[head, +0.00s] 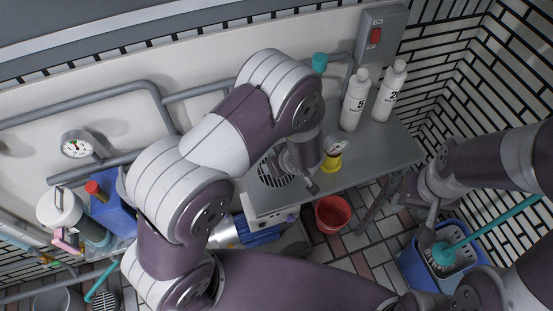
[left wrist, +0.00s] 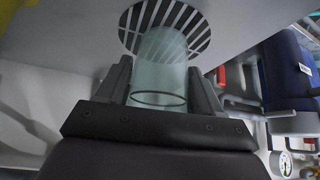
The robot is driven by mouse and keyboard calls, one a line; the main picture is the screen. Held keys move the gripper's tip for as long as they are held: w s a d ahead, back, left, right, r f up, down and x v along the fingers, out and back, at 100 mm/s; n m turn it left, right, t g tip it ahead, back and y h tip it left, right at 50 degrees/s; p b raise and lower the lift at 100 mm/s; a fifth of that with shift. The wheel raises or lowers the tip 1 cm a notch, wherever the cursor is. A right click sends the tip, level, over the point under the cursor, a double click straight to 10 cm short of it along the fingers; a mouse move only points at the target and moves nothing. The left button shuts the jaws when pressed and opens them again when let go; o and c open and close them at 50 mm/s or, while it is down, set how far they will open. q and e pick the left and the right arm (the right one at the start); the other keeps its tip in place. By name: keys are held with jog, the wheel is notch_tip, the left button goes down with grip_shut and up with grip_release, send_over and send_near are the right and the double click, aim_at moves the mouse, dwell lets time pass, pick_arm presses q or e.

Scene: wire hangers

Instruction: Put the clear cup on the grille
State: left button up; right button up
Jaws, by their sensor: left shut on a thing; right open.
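The clear cup (left wrist: 160,72) is between the two fingers of my left gripper (left wrist: 161,80) in the left wrist view, and the gripper is shut on it. The cup's far end overlaps the round slotted grille (left wrist: 130,38) there; I cannot tell whether it touches. In the head view the grille (head: 268,172) is set in the grey counter, partly covered by my left arm and gripper (head: 304,180). The cup cannot be made out in the head view. My right gripper (head: 427,212) is open and empty, above the blue bucket at the right.
A yellow-based gauge (head: 332,160) stands just right of the grille. Two white bottles (head: 354,100) (head: 390,90) stand farther back on the counter. A red bucket (head: 333,213) is below the front edge. The blue bucket (head: 415,262) holds a teal-handled brush (head: 442,253).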

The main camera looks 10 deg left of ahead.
pick_arm(q)
jog(key=shift+w+a+f, duration=0.1)
jog(key=shift+w+a, duration=0.3)
jog(key=shift+a, duration=0.1)
jog(key=shift+f, duration=0.25)
jog(key=shift+d, duration=0.15)
jog(key=o, duration=1)
jog(key=shift+f, duration=0.15)
jog(key=shift+r, duration=0.4)
jog(key=p+v, duration=0.3)
jog(key=v, duration=0.8)
jog(key=shift+s+d+r, duration=0.2)
jog(key=shift+s, duration=0.05)
